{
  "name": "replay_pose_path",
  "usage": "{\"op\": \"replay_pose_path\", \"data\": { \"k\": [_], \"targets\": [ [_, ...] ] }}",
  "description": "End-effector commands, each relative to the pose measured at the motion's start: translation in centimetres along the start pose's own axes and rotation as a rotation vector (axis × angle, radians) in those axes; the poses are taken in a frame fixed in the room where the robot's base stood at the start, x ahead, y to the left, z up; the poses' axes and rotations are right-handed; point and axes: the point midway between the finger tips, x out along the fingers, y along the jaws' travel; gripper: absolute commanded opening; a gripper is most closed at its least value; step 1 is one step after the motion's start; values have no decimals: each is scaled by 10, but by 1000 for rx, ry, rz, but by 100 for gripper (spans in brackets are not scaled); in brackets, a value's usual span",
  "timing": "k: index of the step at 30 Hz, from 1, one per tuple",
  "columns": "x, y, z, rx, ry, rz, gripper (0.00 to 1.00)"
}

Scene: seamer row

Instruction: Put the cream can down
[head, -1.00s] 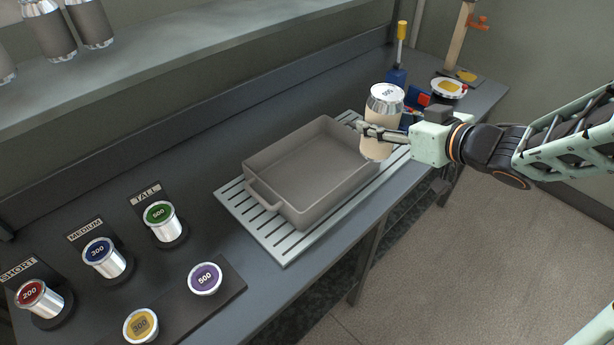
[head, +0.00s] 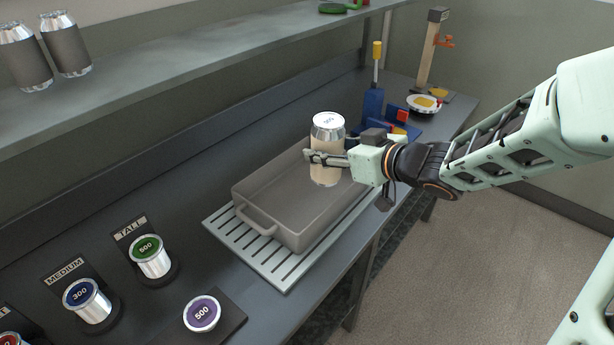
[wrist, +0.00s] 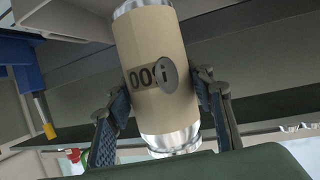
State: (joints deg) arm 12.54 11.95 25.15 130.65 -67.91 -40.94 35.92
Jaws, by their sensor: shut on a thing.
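The cream can (head: 327,172) is a tall can with a cream body and silver ends. It is upright in the head view, over the right part of a grey tray (head: 262,222). My gripper (head: 326,158) is shut on the can from the right, around its middle. In the wrist view the cream can (wrist: 152,72) sits between both fingers (wrist: 160,110), with dark printed figures and a grey round mark on its side. I cannot tell whether its base touches the tray floor. The tray is otherwise empty and rests on a slatted rack (head: 235,237).
Tins stand by labels TALL, MEDIUM and another at front left; a purple-topped tin (head: 202,314) sits near the front edge. Blue holders (head: 373,104) and a white dish (head: 423,104) are behind the can. A shelf (head: 200,62) with dark-banded cans runs above the bench.

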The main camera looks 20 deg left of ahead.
Motion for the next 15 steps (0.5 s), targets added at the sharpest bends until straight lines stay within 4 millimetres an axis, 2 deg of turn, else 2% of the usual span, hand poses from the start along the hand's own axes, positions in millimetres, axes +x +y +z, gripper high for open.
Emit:
{"op": "replay_pose_path", "data": {
  "k": [1,6,10,15],
  "targets": [
    [17,-4,3,-2,5,-6,0],
    [51,-9,22,1,3,-4,0],
    [67,-11,28,-1,4,-2,0],
    [74,-11,31,-1,3,0,0]
  ]
}}
